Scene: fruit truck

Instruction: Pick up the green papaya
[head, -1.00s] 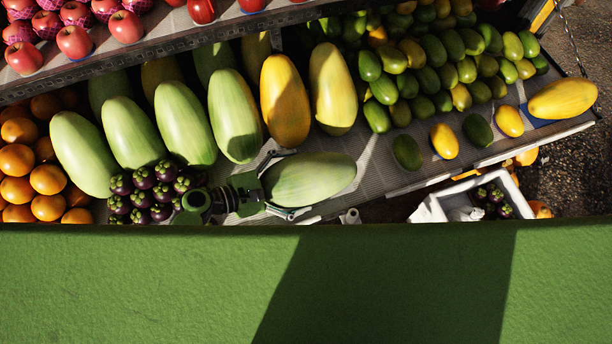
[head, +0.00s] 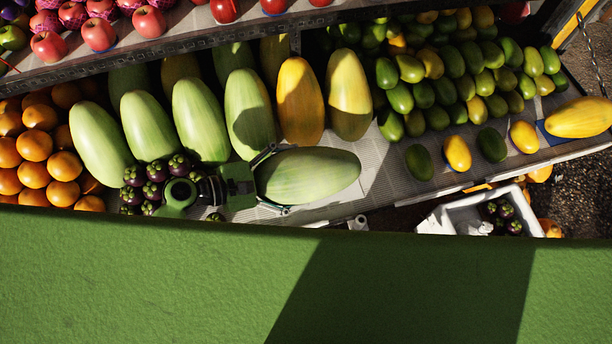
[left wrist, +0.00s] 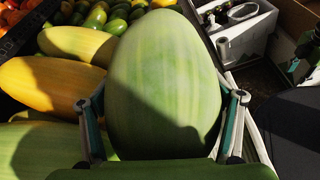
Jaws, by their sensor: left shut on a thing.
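A large pale green papaya (head: 307,175) lies lengthwise at the front of the shelf, to the right of the other green papayas. My left gripper (head: 268,180) reaches it from the left and is shut on its near end, one finger on each side. In the left wrist view the green papaya (left wrist: 166,85) fills the middle, with the fingers of my left gripper (left wrist: 164,120) against both its sides. I cannot tell whether the papaya is clear of the shelf.
More green papayas (head: 200,120) and yellow papayas (head: 300,100) lie behind the held one. Mangosteens (head: 155,172) sit under and beside my left arm, with oranges (head: 35,145) further left. Mangoes (head: 450,65) are piled at right. A white crate (head: 455,218) stands below the shelf's front edge.

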